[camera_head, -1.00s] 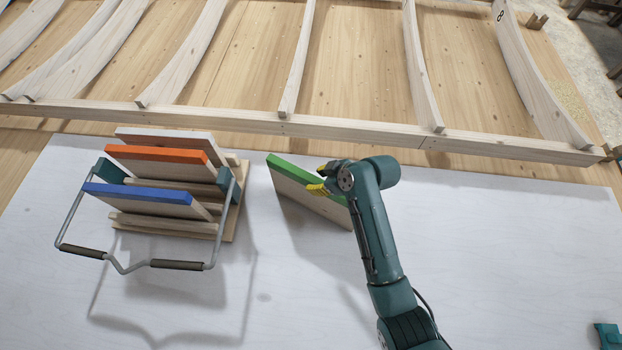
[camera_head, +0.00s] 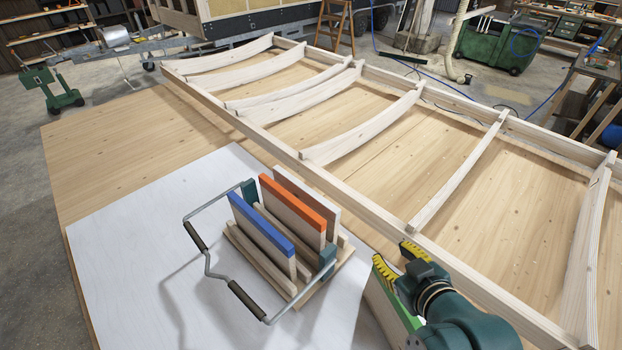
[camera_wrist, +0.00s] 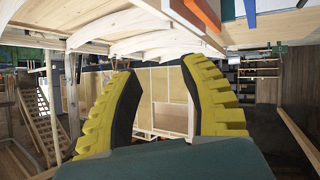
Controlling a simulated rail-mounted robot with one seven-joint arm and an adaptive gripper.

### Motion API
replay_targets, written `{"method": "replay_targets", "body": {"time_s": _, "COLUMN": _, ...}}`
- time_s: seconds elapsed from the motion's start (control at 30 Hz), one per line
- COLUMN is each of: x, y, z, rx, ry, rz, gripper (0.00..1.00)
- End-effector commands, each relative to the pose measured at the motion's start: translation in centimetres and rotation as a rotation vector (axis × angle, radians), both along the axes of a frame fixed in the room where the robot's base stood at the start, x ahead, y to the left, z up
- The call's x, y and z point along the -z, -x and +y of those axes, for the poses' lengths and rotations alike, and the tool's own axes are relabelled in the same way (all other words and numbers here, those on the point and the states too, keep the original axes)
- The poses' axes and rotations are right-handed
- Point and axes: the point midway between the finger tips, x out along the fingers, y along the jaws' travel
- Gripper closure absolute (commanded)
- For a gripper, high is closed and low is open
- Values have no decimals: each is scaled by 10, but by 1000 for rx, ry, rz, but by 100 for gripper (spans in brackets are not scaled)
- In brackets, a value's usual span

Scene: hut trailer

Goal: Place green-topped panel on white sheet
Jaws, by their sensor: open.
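My gripper (camera_head: 399,262) is open beside the panel's upper far end, at the beam side. Whether it touches the panel I cannot tell. In the wrist view, the two yellow ribbed fingers of my gripper (camera_wrist: 161,100) are apart with nothing between them.
A wooden rack (camera_head: 318,292) with a bent metal handle (camera_head: 206,262) holds blue-topped (camera_head: 262,228), orange-topped (camera_head: 292,202) and pale-topped (camera_head: 310,195) panels. A ribbed timber frame (camera_head: 350,205) lies behind along the sheet. The sheet's left side is clear.

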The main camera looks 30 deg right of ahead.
Motion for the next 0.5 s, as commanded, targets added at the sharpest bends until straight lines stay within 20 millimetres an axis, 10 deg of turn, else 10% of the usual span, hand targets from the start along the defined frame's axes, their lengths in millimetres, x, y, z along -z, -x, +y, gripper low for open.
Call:
{"method": "replay_targets", "body": {"time_s": 0.13, "x": -130, "y": -65, "z": 98, "rx": -87, "ry": 70, "rz": -356, "gripper": 56}}
{"method": "replay_targets", "body": {"time_s": 0.3, "x": -251, "y": -60, "z": 204, "rx": -197, "ry": 3, "rz": -742, "gripper": 56}}
{"method": "replay_targets", "body": {"time_s": 0.5, "x": -303, "y": -35, "z": 249, "rx": -255, "ry": -75, "rz": -931, "gripper": 56}}
